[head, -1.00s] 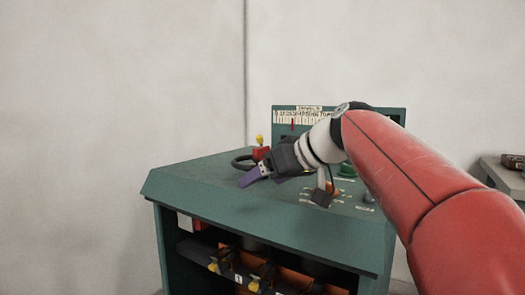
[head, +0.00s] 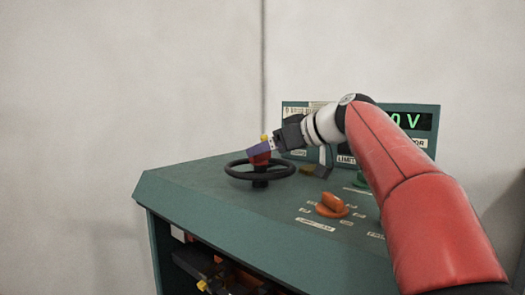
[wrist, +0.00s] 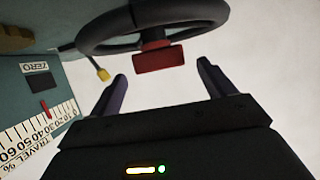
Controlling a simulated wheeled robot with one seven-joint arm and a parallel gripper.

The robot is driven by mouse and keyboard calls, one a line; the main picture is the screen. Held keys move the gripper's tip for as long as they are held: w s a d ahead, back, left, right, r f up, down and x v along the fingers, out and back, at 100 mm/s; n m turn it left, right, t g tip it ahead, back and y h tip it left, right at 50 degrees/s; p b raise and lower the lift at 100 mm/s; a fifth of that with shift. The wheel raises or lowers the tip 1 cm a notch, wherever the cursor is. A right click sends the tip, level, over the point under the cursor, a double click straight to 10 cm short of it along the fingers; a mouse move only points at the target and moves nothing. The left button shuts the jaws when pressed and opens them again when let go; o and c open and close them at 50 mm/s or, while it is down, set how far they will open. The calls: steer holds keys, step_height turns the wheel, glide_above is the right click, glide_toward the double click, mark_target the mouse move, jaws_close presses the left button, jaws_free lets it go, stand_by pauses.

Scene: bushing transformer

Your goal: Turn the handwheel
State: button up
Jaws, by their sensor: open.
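The black handwheel (head: 243,173) lies flat on a short post at the far left of the green console top. A red block shows at it, partly behind my gripper. My gripper (head: 258,150) is just above the wheel's far side in the head view, its purple fingers pointing left. In the wrist view, the handwheel (wrist: 160,24) crosses the top of the picture with the red block (wrist: 161,58) below it. My gripper (wrist: 162,80) is open there, with the red block between and just beyond the fingertips. I see no contact with the wheel.
The green console (head: 210,198) carries an orange knob (head: 332,204) and a back panel with a lit green display (head: 405,121). In the wrist view, a yellow-tipped lever (wrist: 102,73) and a travel scale (wrist: 38,131) lie left. A bare wall is behind.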

mark_target(260, 161)
steer(key=shift+x, duration=1.95)
